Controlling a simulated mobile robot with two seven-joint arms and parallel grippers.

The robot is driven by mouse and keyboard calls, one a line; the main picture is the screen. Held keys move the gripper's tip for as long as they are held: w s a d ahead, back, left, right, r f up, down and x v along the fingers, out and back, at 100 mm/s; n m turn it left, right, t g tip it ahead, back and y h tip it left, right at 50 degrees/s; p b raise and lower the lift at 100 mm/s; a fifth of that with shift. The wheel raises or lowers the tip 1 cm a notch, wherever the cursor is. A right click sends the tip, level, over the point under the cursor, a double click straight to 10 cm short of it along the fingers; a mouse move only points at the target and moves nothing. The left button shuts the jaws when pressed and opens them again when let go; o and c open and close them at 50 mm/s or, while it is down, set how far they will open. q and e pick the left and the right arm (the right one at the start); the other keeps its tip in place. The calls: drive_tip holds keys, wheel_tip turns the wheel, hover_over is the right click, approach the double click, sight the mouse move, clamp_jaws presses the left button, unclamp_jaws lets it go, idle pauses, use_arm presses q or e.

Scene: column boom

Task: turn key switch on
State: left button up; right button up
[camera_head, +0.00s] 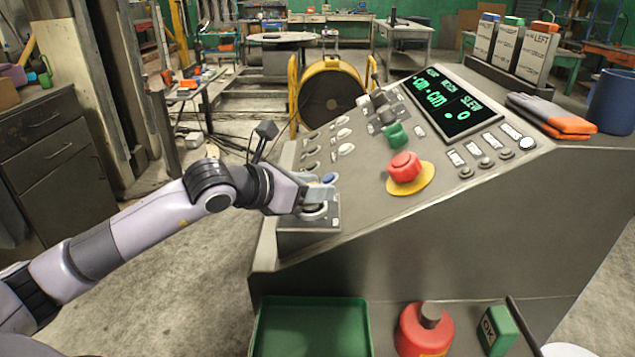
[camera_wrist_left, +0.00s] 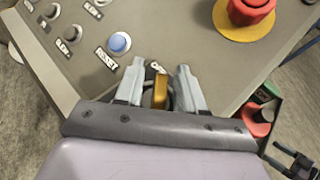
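The key switch sits on a grey plate (camera_head: 322,222) at the lower left corner of the sloped console. Its brass key (camera_wrist_left: 160,92) stands between the two fingers of my left gripper (camera_wrist_left: 160,85) in the left wrist view. The fingers are open, with a gap on each side of the key. In the head view my left gripper (camera_head: 317,196) is low over the switch plate and hides the key. The lettering by the switch is mostly covered. My right gripper does not show in the head view.
A blue reset button (camera_wrist_left: 119,43) is close beside the left finger. A red emergency stop (camera_head: 404,167) on a yellow disc and a green-capped lever (camera_head: 396,135) are farther right. A green tray (camera_head: 312,330) and a red can (camera_head: 424,332) are below the console front.

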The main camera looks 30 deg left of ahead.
use_arm(q)
drive_tip(key=shift+w+d+f, duration=0.2)
drive_tip(key=shift+w+f, duration=0.05)
drive_tip(key=shift+w, duration=0.2)
clamp_jaws()
